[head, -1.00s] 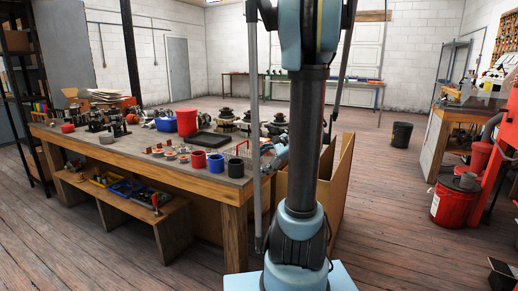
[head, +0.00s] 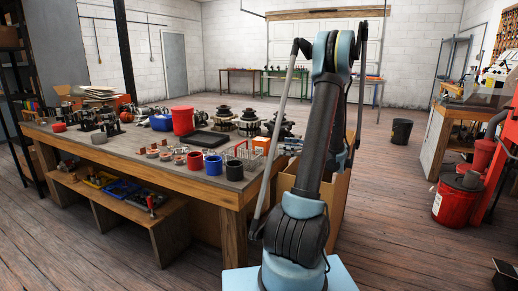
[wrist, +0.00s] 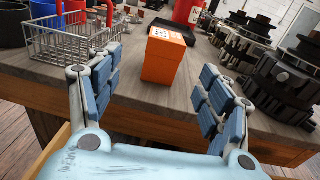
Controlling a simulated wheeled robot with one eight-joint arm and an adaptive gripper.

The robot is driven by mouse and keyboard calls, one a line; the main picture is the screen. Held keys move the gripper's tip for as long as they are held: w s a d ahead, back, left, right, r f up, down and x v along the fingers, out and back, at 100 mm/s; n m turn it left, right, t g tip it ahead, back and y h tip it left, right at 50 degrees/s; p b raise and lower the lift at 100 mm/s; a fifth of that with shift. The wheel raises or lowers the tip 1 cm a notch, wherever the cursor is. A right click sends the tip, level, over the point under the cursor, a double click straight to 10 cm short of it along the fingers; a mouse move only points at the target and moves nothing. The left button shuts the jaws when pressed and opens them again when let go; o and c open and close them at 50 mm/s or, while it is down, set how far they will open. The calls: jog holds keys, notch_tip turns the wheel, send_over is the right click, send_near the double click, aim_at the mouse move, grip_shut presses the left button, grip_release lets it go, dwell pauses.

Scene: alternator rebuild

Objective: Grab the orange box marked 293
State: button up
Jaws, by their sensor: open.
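An orange box (wrist: 165,57) with a white label on top stands upright on the workbench near its edge, in the upper middle of the wrist view. The mark on it is too small to read. It also shows in the head view (head: 262,143), small, at the right end of the bench. My gripper (wrist: 162,66) is open and empty in the wrist view, with its blue-padded fingers spread to the left and right. The box lies ahead between them, apart from both. In the head view my arm hides much of the gripper.
A wire basket (wrist: 68,38) stands close left of the box. Dark alternator parts (wrist: 285,75) crowd the right. A black tray (wrist: 172,27) and a red container (wrist: 188,10) are behind. The bench edge (wrist: 150,118) runs below the box.

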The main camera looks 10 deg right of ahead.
send_near(254, 142)
jog(key=w+a, duration=0.2)
jog(key=w, duration=0.1)
jog(key=w+a+f, duration=0.1)
jog(key=w+a, duration=0.1)
jog(key=a, duration=0.1)
jog(key=w+a, duration=0.3)
jog(key=shift+w+a+f, duration=0.15)
jog(key=shift+w+f, duration=0.05)
jog(key=shift+w, duration=0.1)
jog(key=c, duration=1.2)
jog(key=shift+c, duration=0.3)
